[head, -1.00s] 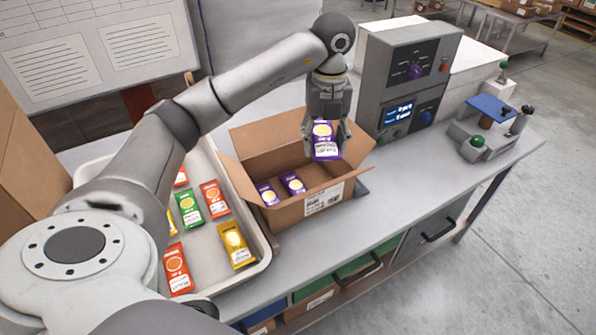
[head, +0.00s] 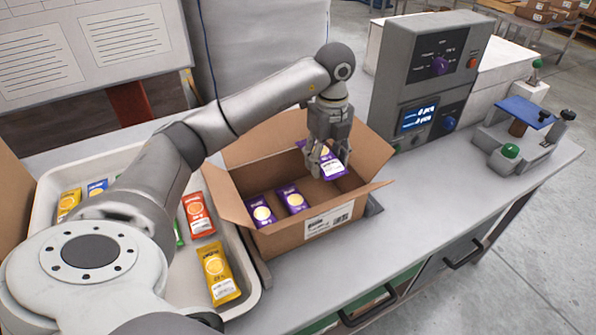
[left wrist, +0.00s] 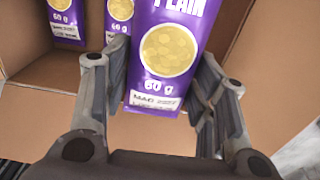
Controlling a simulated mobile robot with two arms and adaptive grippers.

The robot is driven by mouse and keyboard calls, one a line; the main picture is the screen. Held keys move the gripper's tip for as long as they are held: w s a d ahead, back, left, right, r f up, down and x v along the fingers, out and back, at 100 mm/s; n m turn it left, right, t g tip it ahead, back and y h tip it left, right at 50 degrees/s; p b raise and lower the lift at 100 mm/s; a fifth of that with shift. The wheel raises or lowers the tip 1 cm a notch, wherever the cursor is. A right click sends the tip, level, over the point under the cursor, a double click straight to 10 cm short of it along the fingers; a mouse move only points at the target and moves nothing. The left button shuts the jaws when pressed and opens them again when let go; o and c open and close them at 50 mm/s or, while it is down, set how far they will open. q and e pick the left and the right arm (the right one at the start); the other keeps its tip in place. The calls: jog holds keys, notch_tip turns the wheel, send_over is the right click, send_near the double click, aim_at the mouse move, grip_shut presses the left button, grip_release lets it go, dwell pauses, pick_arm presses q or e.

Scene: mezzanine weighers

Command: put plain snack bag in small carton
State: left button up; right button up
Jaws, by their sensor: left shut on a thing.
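My left gripper (head: 325,160) is shut on a purple plain snack bag (head: 333,166) and holds it inside the opening of the small carton (head: 290,237). In the left wrist view the held bag (left wrist: 165,60) sits between the fingers, with "PLAIN" and "60 g" on it. The carton is open, with its flaps spread. Two more purple bags lie inside it, one on the left (head: 261,211) and one beside it (head: 292,200). Whether the held bag touches the carton floor I cannot tell. My right gripper is not in view.
A pale tray (head: 256,290) with orange, yellow and other snack bags stands left of the carton, partly behind my arm. A grey weigher with a display (head: 417,115) stands to the right. The bench front right is clear.

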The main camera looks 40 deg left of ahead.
pick_arm(q)
jog(key=shift+w+a+f, duration=0.1)
jog(key=shift+f, duration=0.5)
jog(key=f, duration=0.2)
jog(key=f+p, duration=0.1)
jog(key=f, duration=0.2)
jog(key=shift+s+f, duration=0.2)
jog(key=shift+f, duration=0.1)
notch_tip(320, 180, down, 4)
jog(key=shift+r+p, duration=0.2)
jog(key=shift+p, duration=0.35)
jog(key=shift+f, duration=0.1)
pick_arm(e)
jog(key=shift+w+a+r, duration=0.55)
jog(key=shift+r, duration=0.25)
pick_arm(q)
jog(key=shift+f+b, duration=0.45)
jog(key=shift+f, duration=0.15)
jog(key=o, duration=1)
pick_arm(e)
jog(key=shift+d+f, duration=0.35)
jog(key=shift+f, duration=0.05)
pick_arm(q)
jog(key=shift+r, duration=0.1)
